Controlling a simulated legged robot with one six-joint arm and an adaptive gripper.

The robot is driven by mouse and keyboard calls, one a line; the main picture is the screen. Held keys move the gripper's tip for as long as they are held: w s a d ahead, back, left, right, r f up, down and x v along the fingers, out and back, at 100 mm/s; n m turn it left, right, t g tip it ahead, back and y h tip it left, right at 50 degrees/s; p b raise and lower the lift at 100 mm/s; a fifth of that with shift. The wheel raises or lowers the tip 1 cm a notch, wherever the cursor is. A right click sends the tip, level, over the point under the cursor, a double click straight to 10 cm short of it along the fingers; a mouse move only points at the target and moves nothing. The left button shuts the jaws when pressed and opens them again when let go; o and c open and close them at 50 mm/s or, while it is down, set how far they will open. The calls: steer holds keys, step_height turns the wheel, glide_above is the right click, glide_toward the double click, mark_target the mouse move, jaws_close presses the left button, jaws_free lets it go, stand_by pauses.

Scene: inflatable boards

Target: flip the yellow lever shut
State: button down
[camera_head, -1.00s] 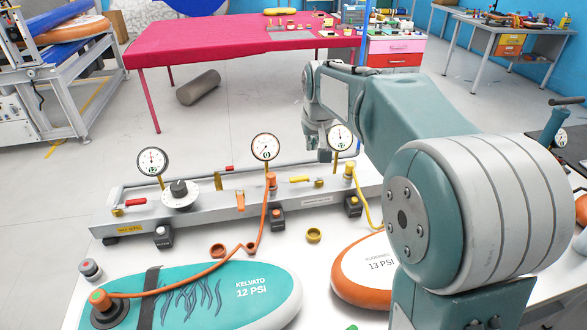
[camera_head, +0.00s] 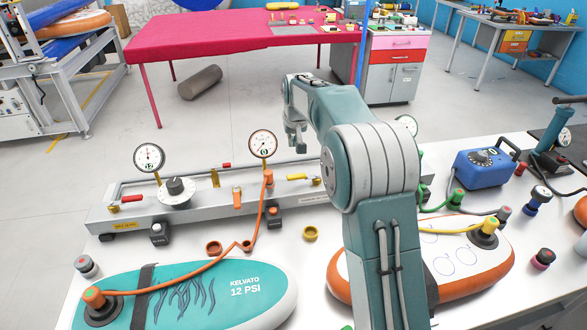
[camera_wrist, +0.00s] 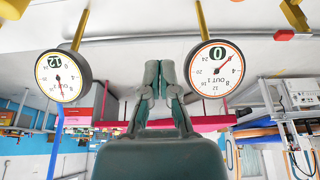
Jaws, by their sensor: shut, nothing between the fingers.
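The yellow lever (camera_head: 297,177) lies roughly level along the manifold (camera_head: 215,207), between the middle gauge (camera_head: 263,144) and my arm. A brass-coloured fitting shows at its right end. My gripper (camera_head: 298,150) is shut and empty, pointing down above the lever and apart from it. In the wrist view, which is upside down, my closed fingertips (camera_wrist: 163,68) show between two gauges. The middle gauge (camera_wrist: 214,69) reads 0, and the other gauge (camera_wrist: 63,76) reads 12. I cannot make out the lever there.
A red lever (camera_head: 132,199) and a dial (camera_head: 176,190) sit left on the manifold. An orange hose (camera_head: 258,215) runs to the teal board (camera_head: 200,290). My arm hides part of the orange-white board (camera_head: 475,262). A blue pump box (camera_head: 487,168) stands right.

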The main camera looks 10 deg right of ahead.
mark_target(304, 176)
steer(key=shift+f, duration=0.1)
steer(key=x, duration=0.3)
steer(key=s+x, duration=0.1)
steer(key=x, duration=0.2)
steer(key=s+x, duration=0.1)
steer(key=x, duration=0.2)
steer(key=shift+f, duration=0.35)
steer(key=shift+s, duration=0.8)
